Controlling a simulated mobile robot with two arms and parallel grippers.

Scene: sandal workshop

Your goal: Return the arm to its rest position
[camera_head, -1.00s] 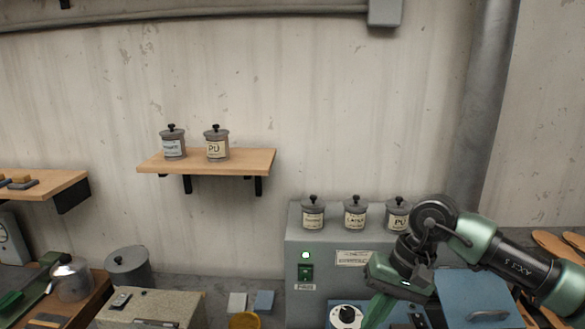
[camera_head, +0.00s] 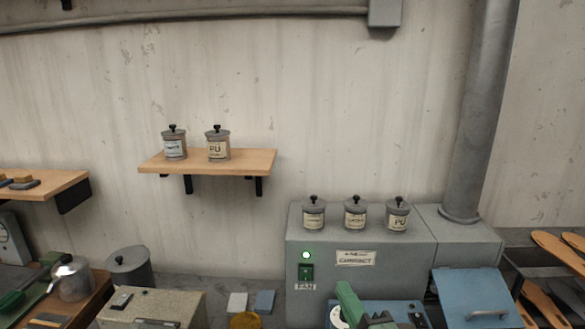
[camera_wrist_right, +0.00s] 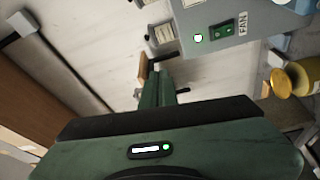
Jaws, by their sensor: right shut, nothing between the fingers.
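My right gripper (camera_head: 347,292) shows at the bottom of the head view, its green fingers pointing up in front of the grey cabinet (camera_head: 420,250). It is shut and empty. Most of my right arm is below the frame. In the right wrist view the green fingers (camera_wrist_right: 155,88) stretch away from the green palm, close together, with nothing held. My left gripper and arm are not in view.
Three lidded jars (camera_head: 355,215) stand on the cabinet, which has a fan switch (camera_head: 306,272). A blue lid (camera_head: 475,297) is at right, a yellow pot (camera_head: 245,321) at bottom centre. A wooden shelf (camera_head: 240,161) holds two jars.

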